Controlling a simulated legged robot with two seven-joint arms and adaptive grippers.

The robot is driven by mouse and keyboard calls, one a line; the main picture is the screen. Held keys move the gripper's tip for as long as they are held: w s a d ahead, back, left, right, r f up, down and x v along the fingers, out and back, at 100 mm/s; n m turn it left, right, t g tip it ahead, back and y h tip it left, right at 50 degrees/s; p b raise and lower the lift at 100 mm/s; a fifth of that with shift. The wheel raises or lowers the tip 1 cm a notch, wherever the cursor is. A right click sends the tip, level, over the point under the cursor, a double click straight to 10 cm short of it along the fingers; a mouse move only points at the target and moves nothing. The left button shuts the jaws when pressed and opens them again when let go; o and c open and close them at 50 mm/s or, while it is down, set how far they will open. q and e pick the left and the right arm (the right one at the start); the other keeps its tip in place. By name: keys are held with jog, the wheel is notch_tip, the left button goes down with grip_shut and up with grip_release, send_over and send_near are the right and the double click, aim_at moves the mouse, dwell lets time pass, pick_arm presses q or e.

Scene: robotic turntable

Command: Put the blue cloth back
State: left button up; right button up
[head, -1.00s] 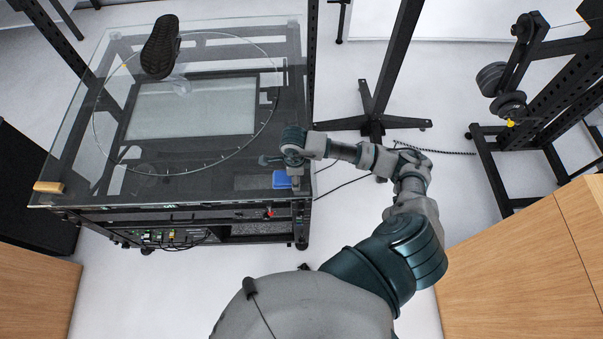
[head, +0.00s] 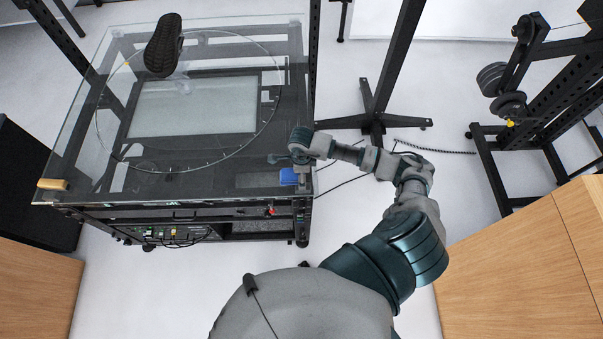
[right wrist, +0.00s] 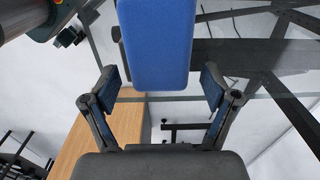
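The blue cloth (head: 289,176) looks like a small blue block at the near right corner of the glass-topped turntable table (head: 220,182). It also shows large in the right wrist view (right wrist: 155,45), at the top centre. My right gripper (head: 286,161) is over that corner, right at the cloth. In the right wrist view, my right gripper (right wrist: 162,87) has its two fingers spread wide, with visible gaps between them and the cloth. The cloth's lower end reaches about level with the fingertips, and its upper end is cut off by the frame. My left gripper is not in view.
A tan wooden block (head: 53,184) lies at the near left corner. A black stand (head: 374,120) is right of the table. Wooden cabinets (head: 535,250) stand at the lower right. Most of the glass is clear.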

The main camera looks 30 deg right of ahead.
jog(key=shift+r, duration=0.1)
notch_tip(320, 180, up, 12)
jog(key=b, duration=0.1)
dwell(0.4)
dwell(0.5)
